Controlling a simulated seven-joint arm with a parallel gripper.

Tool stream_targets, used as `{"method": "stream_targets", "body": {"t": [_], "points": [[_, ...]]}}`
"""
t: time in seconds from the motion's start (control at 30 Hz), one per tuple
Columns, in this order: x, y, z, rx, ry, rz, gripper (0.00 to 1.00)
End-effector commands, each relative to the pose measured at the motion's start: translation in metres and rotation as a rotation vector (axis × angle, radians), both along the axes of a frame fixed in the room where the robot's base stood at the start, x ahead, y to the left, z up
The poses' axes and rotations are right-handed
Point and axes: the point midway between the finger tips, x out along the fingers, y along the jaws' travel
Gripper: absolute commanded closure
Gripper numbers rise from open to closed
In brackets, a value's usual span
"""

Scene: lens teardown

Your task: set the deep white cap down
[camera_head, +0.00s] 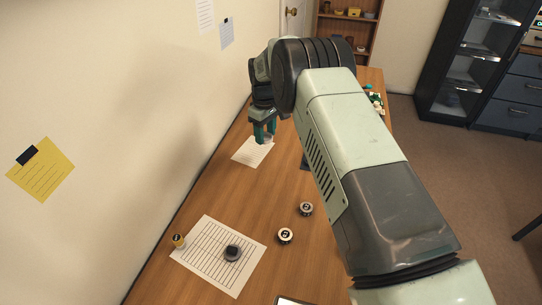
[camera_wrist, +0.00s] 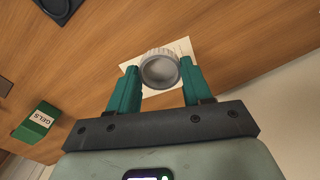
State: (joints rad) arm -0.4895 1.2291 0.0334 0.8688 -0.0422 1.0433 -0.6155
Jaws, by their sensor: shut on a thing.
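In the wrist view my gripper (camera_wrist: 160,82) is shut on the deep white cap (camera_wrist: 159,70). The cap looks like a round, light grey cup with a ridged side, held between the two green fingers. A white sheet of paper (camera_wrist: 184,48) shows behind the cap on the wooden table. In the head view my gripper (camera_head: 265,138) is at the far left part of the table, over or at the small paper sheet (camera_head: 249,156). The cap is barely visible there. I cannot tell whether the cap touches the paper.
A lined sheet (camera_head: 205,262) with a dark round part (camera_head: 232,253) and a small yellow item (camera_head: 178,240) lies nearer. Two round parts (camera_head: 306,208) (camera_head: 286,235) sit beside it. A green GELS box (camera_wrist: 38,122) stands near my gripper. The wall borders the table's left.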

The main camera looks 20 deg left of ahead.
Motion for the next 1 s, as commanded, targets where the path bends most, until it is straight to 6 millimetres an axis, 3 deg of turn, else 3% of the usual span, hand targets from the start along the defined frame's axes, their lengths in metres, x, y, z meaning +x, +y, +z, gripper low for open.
{"method": "stream_targets", "body": {"t": [0.13, 0.37, 0.6, 1.0], "points": [[0.022, -0.006, 0.001, 0.002, -0.002, -0.025, 0.78], [0.034, -0.01, -0.001, 0.002, -0.001, -0.039, 0.78], [0.033, -0.011, -0.042, 0.002, -0.001, -0.04, 0.78], [0.034, -0.011, -0.088, 0.003, -0.004, -0.04, 0.78]]}}
